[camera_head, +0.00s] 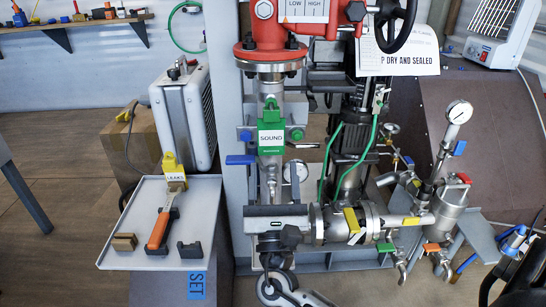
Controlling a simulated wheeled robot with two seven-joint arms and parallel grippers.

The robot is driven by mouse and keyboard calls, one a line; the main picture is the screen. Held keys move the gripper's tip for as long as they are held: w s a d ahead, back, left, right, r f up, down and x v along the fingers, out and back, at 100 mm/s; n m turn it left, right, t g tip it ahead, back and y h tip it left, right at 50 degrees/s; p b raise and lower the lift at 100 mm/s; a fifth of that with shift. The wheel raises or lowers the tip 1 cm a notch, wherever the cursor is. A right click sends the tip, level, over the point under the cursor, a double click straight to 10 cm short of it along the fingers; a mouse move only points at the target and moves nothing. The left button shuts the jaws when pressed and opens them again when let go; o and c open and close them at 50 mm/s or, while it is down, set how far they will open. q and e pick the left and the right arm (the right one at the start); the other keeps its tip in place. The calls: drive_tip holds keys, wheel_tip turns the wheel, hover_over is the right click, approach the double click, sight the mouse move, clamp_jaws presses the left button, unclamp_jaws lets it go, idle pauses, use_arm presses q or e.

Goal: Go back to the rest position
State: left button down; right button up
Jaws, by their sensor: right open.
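My right gripper (510,270) is a dark shape at the lower right edge of the head view, partly cut off by the frame. It is open, and I see nothing held in it. It appears in front of the pipework's right side; whether it touches the blue fitting beside it is unclear. The valve assembly stands in the middle, with a red valve body (268,33) on top, a black handwheel (394,22) at the upper right and a green lockout tag reading SOUND (271,138) on the vertical pipe.
A grey tray (130,257) at the left holds an orange-handled tool (158,230), small blocks and a yellow LEAKS tag (174,174). Pressure gauges (459,112) and a steel canister (447,210) crowd the right. Open wooden floor (50,190) lies at the far left.

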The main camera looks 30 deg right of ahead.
drive_tip(key=shift+s+a+f, duration=0.15)
drive_tip(key=shift+s, duration=0.05)
